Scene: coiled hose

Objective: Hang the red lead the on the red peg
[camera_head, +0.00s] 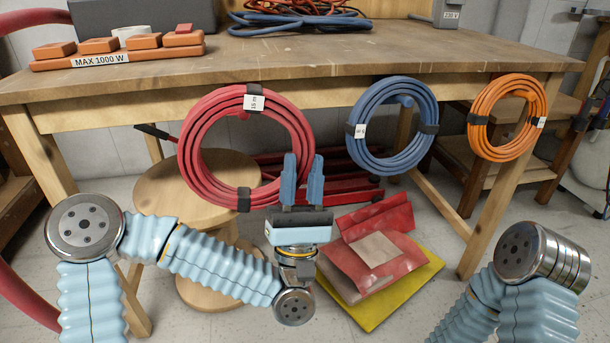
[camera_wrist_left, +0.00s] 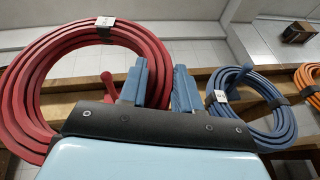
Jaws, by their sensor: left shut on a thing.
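The red lead (camera_head: 205,150) is a coiled ring with black ties and a white "15 m" label, upright in front of the table's front edge. It fills the left of the left wrist view (camera_wrist_left: 35,85). My left gripper (camera_head: 303,168) is at the ring's lower right and is shut on its right side; its fingers also show in the wrist view (camera_wrist_left: 168,88). The red peg (camera_wrist_left: 108,84) shows through the ring's opening in the wrist view; whether it passes through the ring I cannot tell. My right gripper is out of view.
A blue coil (camera_head: 357,140) and an orange coil (camera_head: 480,110) hang to the right along the table (camera_head: 340,55). A round wooden stool (camera_head: 160,195) stands below left. Red and yellow packets (camera_head: 400,295) lie low behind my left gripper.

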